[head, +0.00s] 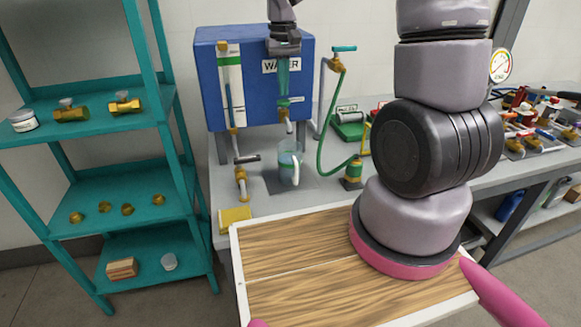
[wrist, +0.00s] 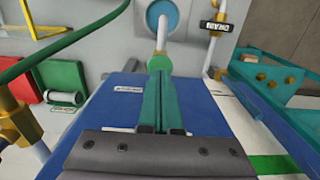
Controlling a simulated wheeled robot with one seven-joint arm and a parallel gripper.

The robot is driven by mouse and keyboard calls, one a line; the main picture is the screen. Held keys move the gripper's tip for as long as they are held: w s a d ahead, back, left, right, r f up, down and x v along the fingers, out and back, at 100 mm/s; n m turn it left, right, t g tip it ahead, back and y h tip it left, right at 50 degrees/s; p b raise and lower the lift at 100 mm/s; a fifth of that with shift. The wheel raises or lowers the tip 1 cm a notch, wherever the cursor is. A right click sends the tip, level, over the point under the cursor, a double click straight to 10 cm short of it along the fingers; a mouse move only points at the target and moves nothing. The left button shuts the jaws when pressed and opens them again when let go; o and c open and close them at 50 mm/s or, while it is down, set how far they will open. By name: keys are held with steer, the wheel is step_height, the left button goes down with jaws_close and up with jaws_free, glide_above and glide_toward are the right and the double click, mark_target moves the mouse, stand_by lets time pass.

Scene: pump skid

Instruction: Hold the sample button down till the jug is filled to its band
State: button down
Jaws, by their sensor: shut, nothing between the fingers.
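The clear jug (head: 287,158) with a pale handle stands upright on the bench under the spout of the blue water tank (head: 262,110). It holds blue water. From above, in the wrist view, the jug (wrist: 160,18) shows as a round blue shape beyond the spout (wrist: 162,35). I cannot make out its band or the exact level. My gripper (head: 283,92) is shut and empty, pointing down in front of the tank above the spout. In the wrist view its teal fingertips (wrist: 159,72) lie together at the spout's green fitting. The sample button is not distinctly visible; the fingers cover that spot.
A green hose (head: 325,130) and a valve stand right of the jug. A teal shelf (head: 110,205) is at the left. A wooden-topped board (head: 290,245) lies in front.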

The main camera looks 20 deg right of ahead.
steer(key=shift+r, duration=0.1)
steer(key=shift+r, duration=2.4)
steer(key=shift+r, duration=0.1)
steer(key=s+d+r+m+t+y, duration=0.1)
steer(key=s+d+r+m+t, duration=0.1)
steer(key=s+r, duration=0.5)
steer(key=s+d+r+m+t+y, duration=0.1)
steer(key=s+r+t, duration=0.4)
steer(key=s, duration=0.7)
step_height(320, 180, up, 3)
steer(key=d+m, duration=0.1)
steer(key=d, duration=0.1)
steer(key=shift+d+f, duration=0.15)
steer(key=shift+d, duration=0.25)
